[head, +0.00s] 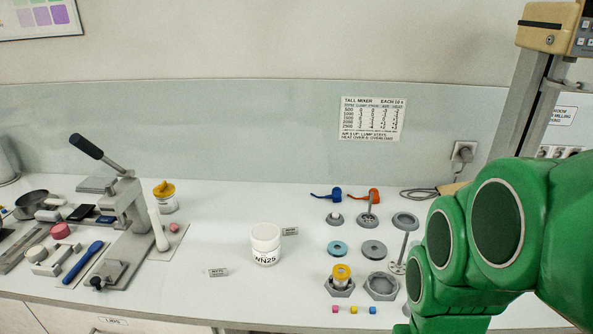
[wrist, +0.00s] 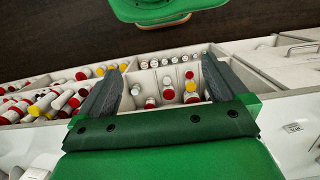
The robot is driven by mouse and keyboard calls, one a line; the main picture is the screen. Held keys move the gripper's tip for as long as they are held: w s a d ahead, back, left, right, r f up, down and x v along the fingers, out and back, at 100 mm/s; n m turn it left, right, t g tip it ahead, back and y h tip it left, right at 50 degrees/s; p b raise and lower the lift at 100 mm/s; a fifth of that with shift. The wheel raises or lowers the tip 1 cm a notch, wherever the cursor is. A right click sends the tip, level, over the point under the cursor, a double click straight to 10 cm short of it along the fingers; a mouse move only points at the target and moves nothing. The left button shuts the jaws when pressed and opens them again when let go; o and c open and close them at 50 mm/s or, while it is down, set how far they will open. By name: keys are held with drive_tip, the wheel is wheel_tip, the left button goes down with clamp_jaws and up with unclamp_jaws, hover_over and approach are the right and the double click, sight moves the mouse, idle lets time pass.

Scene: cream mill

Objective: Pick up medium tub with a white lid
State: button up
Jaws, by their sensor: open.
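In the wrist view my gripper (wrist: 161,78) is open and empty, its two dark fingers spread above an open drawer (wrist: 225,48). Between and beyond the fingers, a compartment holds several small tubs with white, red and yellow tops. One white-topped tub (wrist: 136,89) is near the left finger, and another (wrist: 167,81) is near the middle. Their sizes are hard to judge. In the head view a white tub (head: 265,245) marked NN25 stands upright on the counter; I cannot tell whether a lid is on it. My gripper is outside the head view.
Many tubs with red, yellow and white lids lie in the drawer's left compartment (wrist: 50,100). Counter around the NN25 tub is mostly clear.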

sight(277, 240)
idle(0.3)
drive_tip(key=w+a+f+n+t+y, duration=0.1)
drive_tip(key=w+f+n+t, duration=0.25)
drive_tip(key=w, duration=0.95)
drive_tip(key=w+a+f+n+t, duration=0.25)
drive_tip(key=w+f, duration=0.25)
drive_tip(key=w, duration=0.7)
drive_tip(key=w+a+f+n+y, duration=0.1)
drive_tip(key=w+a, duration=0.2)
drive_tip(key=w+a+f+n+t+y, duration=0.1)
drive_tip(key=w+a+y, duration=0.1)
drive_tip(key=w+a, duration=0.1)
drive_tip(key=w+a+n+t+y, duration=0.1)
drive_tip(key=w+a, duration=0.2)
drive_tip(key=shift+w+a+f+y, duration=0.1)
drive_tip(key=shift+w+f+y, duration=0.3)
drive_tip(key=w+a+y, duration=0.1)
drive_tip(key=a, duration=0.2)
drive_tip(key=w+a+r+n+t+y, duration=0.1)
drive_tip(key=a+y, duration=0.1)
drive_tip(key=w+a+n+y, duration=0.1)
drive_tip(key=a+y, duration=0.1)
drive_tip(key=a, duration=0.1)
drive_tip(key=shift+a+r, duration=0.25)
drive_tip(key=shift+a, duration=0.05)
drive_tip(key=shift+w+a+r+t+y, duration=0.15)
drive_tip(key=shift+a+t+y, duration=0.15)
drive_tip(key=shift+a+y, duration=0.15)
drive_tip(key=shift+x, duration=3.75)
drive_tip(key=c, duration=0.9)
